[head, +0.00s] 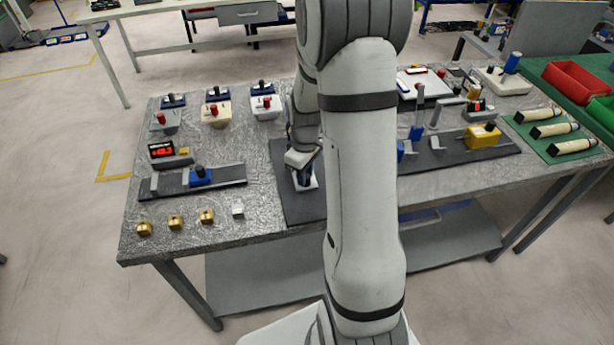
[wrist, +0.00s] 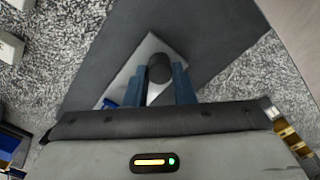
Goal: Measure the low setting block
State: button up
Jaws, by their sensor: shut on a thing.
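My gripper (head: 304,176) is low over the dark mat left of my arm in the head view. In the wrist view its two blue fingers (wrist: 162,78) are shut on the dark round knob (wrist: 159,66) of a light grey block (wrist: 134,72). The block stands on the dark mat (wrist: 105,48), turned at an angle to it. I cannot tell from its height whether it is the low setting block. Several knobbed blocks, grey (head: 166,122), cream (head: 216,115) and white (head: 266,107), stand at the back left.
A rail with a blue slide (head: 201,176) and a red-lit display (head: 161,149) are at the left. A yellow block (head: 482,135) and cylinders on a green mat (head: 556,146) are right.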

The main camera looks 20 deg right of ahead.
jog(key=shift+w+d, duration=0.1)
jog(key=shift+d, duration=0.05)
jog(key=o, duration=0.7)
jog(key=shift+d, duration=0.1)
jog(key=shift+o, duration=0.8)
notch_tip(320, 180, up, 8)
jog(key=shift+f+b, duration=0.1)
jog(key=shift+b, duration=0.2)
